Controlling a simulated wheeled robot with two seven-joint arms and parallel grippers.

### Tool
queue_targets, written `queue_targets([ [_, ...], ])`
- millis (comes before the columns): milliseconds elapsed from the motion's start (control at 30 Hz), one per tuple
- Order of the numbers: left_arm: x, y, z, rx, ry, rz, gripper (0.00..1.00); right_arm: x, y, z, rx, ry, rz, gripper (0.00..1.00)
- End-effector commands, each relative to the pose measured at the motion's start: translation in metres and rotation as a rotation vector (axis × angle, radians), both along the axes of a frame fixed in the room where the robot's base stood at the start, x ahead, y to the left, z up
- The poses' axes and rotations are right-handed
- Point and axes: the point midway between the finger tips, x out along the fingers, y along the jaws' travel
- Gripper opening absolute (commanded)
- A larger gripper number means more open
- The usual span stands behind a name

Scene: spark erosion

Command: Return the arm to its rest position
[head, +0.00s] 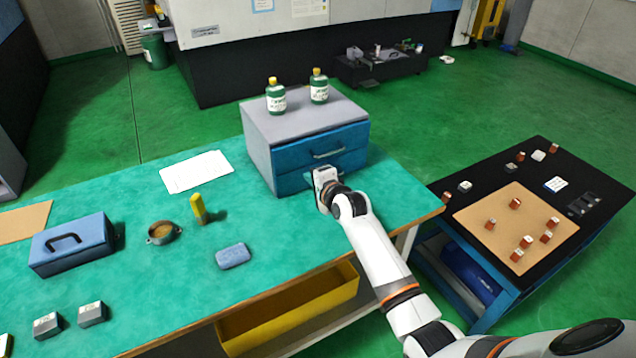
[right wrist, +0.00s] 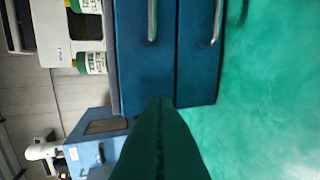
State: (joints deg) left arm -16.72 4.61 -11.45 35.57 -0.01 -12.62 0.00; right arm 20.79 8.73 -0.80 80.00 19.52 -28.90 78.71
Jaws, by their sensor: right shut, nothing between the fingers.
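My right arm (head: 375,245) reaches from the bottom right over the green workbench. Its gripper (head: 322,180) is close in front of the blue drawers of a grey cabinet (head: 300,120). In the right wrist view the shut fingers (right wrist: 160,140) show dark green at the bottom middle, with nothing between them. The two drawer fronts (right wrist: 145,60) with their metal handles fill the upper middle of that view, and both look closed. In the head view the gripper and wrist hide part of the lower drawer. My left gripper is not in view.
Two green bottles (head: 276,97) stand on the cabinet. A black cart (head: 470,200) with small parts stands at right.

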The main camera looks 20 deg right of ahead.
Motion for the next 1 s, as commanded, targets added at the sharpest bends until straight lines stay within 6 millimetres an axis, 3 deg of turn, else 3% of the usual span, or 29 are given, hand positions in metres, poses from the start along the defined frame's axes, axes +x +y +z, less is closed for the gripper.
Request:
queue_targets([
  [67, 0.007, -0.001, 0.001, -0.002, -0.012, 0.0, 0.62, -0.012, -0.001, 0.003, 0.001, 0.0, -0.001, 0.0],
  [200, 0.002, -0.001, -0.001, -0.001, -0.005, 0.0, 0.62, -0.026, -0.002, 0.007, 0.002, 0.001, -0.001, 0.0],
  [467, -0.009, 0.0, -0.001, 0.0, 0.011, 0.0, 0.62, -0.034, -0.003, 0.01, 0.0, 0.002, 0.0, 0.0],
  [567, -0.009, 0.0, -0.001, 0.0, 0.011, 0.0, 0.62, -0.044, 0.001, 0.002, -0.043, 0.026, 0.021, 0.0],
  [667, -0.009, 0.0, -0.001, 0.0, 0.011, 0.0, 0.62, -0.075, 0.013, -0.019, -0.184, 0.097, 0.095, 0.0],
  [767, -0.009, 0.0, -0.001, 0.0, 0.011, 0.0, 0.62, -0.131, 0.03, -0.049, -0.418, 0.214, 0.238, 0.0],
  [833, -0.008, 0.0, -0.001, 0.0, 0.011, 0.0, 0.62, -0.18, 0.041, -0.067, -0.597, 0.301, 0.369, 0.0],
  [900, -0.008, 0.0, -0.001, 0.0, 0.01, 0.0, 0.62, -0.223, 0.048, -0.078, -0.746, 0.373, 0.495, 0.0],
  [1000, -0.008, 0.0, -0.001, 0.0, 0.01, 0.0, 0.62, -0.272, 0.054, -0.085, -0.898, 0.445, 0.646, 0.0],
])
